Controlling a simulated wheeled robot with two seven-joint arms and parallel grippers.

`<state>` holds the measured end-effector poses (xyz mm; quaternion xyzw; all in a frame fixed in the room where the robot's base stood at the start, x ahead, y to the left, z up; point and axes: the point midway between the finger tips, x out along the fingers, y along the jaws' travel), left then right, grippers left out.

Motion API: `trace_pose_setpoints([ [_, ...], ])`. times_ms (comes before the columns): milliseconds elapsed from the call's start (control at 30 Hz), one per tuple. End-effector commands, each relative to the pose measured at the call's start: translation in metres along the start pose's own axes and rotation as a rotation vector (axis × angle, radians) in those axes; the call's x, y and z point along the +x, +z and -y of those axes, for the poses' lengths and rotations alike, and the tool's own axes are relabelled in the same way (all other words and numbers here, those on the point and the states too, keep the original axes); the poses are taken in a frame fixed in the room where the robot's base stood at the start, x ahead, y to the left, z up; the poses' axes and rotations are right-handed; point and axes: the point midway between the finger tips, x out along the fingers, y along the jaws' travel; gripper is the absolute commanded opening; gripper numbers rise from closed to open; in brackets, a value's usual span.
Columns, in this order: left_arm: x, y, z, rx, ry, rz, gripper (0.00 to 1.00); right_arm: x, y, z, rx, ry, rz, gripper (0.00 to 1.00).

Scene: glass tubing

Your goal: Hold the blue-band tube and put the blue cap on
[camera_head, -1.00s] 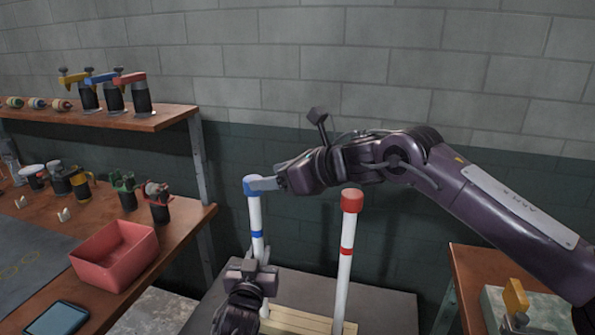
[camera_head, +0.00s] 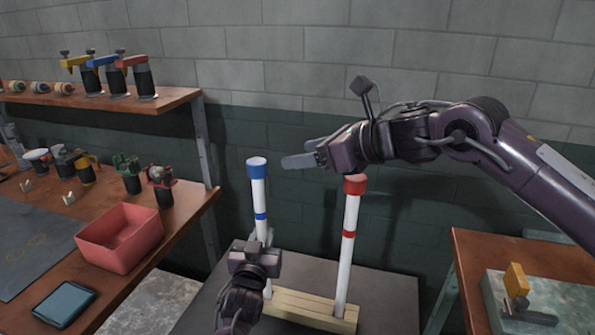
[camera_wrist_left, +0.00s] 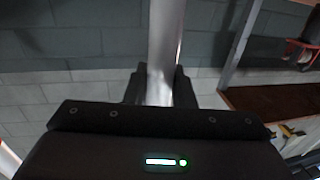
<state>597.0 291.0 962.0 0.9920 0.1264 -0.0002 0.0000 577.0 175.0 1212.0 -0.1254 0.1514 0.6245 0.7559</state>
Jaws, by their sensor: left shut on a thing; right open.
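The blue-band tube (camera_head: 261,201) is white and stands nearly upright in a wooden block (camera_head: 300,309). The blue cap (camera_head: 257,168) sits on its top end. My left gripper (camera_head: 262,242) is shut on the tube's lower part, below the blue band. In the left wrist view the tube (camera_wrist_left: 165,45) runs up between the fingers. My right gripper (camera_head: 302,160) is open and empty, to the right of the blue cap and apart from it. A second white tube (camera_head: 347,265) with a red band and a red cap (camera_head: 355,184) stands in the same block, below my right wrist.
A bench at the left holds a pink bin (camera_head: 119,238), a tablet (camera_head: 65,304) and several small clamps. A shelf (camera_head: 120,106) above carries more clamps. A table (camera_head: 500,250) with a yellow-topped tool (camera_head: 516,281) stands at the right. The space left of the blue cap is open.

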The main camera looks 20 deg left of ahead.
Motion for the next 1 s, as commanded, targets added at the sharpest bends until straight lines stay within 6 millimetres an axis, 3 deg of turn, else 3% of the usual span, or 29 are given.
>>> trace_pose_setpoints([
  [467, 0.0, 0.0002, 0.0001, 0.0, 0.0, 0.0, 0.0, 0.0003, -0.0002, 0.0, 0.0, 0.0, 0.0, 0.62],
  [500, 0.0, 0.0001, 0.0001, 0.0, 0.0, 0.0, 0.26, 0.0003, -0.0002, 0.0, 0.0, 0.0, 0.0, 0.62],
  [667, 0.0, 0.0001, 0.0001, 0.0, 0.0, 0.0, 0.47, 0.0003, -0.0002, 0.0, 0.0, 0.0, 0.0, 0.62],
  [1000, -0.0037, 0.0006, -0.0001, 0.0, 0.0, 0.001, 0.48, 0.0002, -0.0001, 0.0, 0.0, 0.0, 0.0, 0.62],
])
